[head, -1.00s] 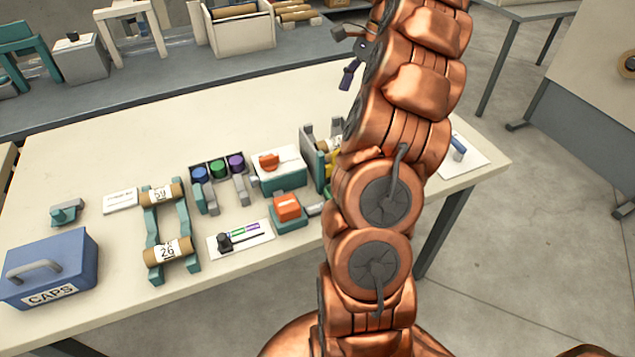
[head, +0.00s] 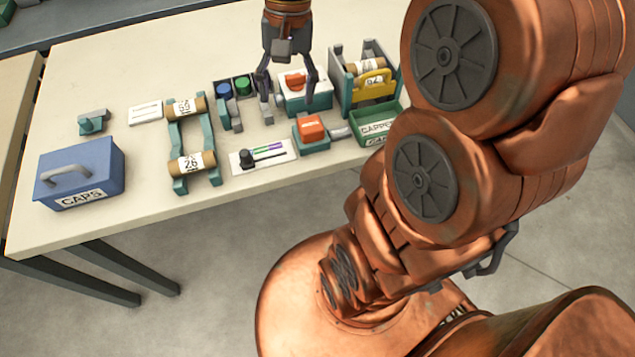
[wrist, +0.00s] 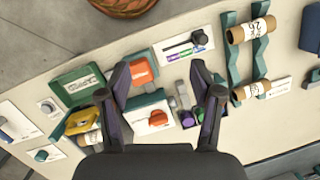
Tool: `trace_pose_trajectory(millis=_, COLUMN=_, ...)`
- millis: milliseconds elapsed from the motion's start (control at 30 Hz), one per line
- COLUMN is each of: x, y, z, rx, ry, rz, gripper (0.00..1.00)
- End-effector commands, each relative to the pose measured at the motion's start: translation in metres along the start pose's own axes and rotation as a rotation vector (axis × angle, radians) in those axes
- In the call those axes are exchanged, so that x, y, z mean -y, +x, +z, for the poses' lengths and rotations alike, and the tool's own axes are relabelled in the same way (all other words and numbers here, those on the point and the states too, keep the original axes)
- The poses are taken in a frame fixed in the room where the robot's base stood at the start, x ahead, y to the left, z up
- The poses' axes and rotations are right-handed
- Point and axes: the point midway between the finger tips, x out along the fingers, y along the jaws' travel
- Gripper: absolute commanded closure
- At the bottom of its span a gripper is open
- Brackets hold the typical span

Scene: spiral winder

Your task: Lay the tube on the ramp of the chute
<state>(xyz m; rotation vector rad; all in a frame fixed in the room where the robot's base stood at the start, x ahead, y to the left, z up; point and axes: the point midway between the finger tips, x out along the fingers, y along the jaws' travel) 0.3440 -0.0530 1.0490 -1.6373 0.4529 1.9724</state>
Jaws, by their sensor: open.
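My gripper (head: 286,92) is open and empty, pointing down above the middle of the table; its spread fingers also show in the wrist view (wrist: 160,70). Two brown cardboard tubes with white labels lie across a teal two-rail rack (head: 205,146): the near tube (head: 192,163), marked 26, and the far tube (head: 187,106). Both are left of my gripper in the head view. Another brown tube (head: 362,67) lies in a grey and teal chute-like holder (head: 345,88) behind a yellow gate (head: 373,84), right of my gripper. Which part is the ramp is hard to tell.
A green tray (head: 372,126) stands before the holder. A teal block with an orange top (head: 311,129), a white-topped teal box (head: 305,100), colored caps (head: 243,84) and a marker card (head: 263,157) crowd the middle. A blue CAPS box (head: 80,172) stands left.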

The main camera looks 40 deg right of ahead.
Motion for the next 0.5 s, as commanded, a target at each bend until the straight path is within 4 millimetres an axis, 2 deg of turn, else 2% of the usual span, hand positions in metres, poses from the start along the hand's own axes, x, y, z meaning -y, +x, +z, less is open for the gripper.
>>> trace_pose_trajectory(millis=33, x=0.0, y=0.01, z=0.019, rx=0.0, ry=-0.064, rz=0.024, gripper=0.35)
trace_pose_trajectory(millis=200, x=-0.009, y=0.039, z=0.068, rx=-0.015, ry=-0.268, rz=0.085, gripper=0.35)
trace_pose_trajectory(millis=400, x=-0.032, y=0.074, z=0.113, rx=-0.022, ry=-0.475, rz=0.15, gripper=0.35)
trace_pose_trajectory(millis=500, x=-0.043, y=0.087, z=0.126, rx=-0.026, ry=-0.545, rz=0.172, gripper=0.35)
